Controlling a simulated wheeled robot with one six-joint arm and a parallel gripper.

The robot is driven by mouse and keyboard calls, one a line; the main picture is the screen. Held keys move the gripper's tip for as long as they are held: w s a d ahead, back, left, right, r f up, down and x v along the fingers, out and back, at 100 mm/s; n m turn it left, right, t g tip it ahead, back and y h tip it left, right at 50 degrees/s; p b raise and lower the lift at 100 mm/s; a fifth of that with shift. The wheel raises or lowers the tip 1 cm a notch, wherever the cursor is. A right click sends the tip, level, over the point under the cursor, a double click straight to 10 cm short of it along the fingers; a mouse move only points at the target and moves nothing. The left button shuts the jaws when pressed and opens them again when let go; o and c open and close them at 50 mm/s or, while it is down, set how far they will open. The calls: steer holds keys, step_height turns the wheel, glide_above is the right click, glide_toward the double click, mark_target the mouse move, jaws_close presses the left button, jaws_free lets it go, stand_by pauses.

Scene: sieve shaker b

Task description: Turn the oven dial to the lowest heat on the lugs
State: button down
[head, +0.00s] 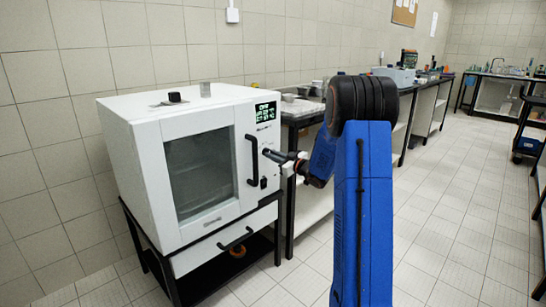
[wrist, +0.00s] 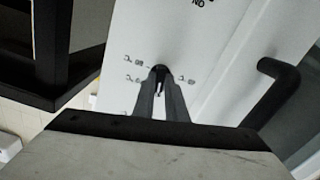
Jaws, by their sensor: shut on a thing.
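The white oven (head: 215,125) stands on a black stand at the left in the head view. Its dial (wrist: 160,69) is a small dark knob on the white front panel in the wrist view, with several small printed marks around it. My gripper (wrist: 160,78) is shut on the dial, with a fingertip on either side of it. The fingers cover much of the dial, so I cannot read which mark it points to. In the head view my gripper (head: 268,153) reaches the right part of the oven's front, and the dial is hidden behind its tips.
The black door handle (head: 252,160) is close beside my gripper and also shows in the wrist view (wrist: 272,90). A black switch (head: 263,183) is below the gripper. A lit green display (head: 265,111) is above. A workbench (head: 302,110) stands right of the oven.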

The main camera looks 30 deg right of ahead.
steer(key=shift+f+m, duration=0.1)
steer(key=shift+m, duration=1.1)
steer(key=c, duration=1.8)
jaws_free()
steer(key=shift+s, duration=0.15)
steer(key=v, duration=1.7)
steer(key=shift+s+d, duration=0.1)
steer(key=shift+d, duration=0.05)
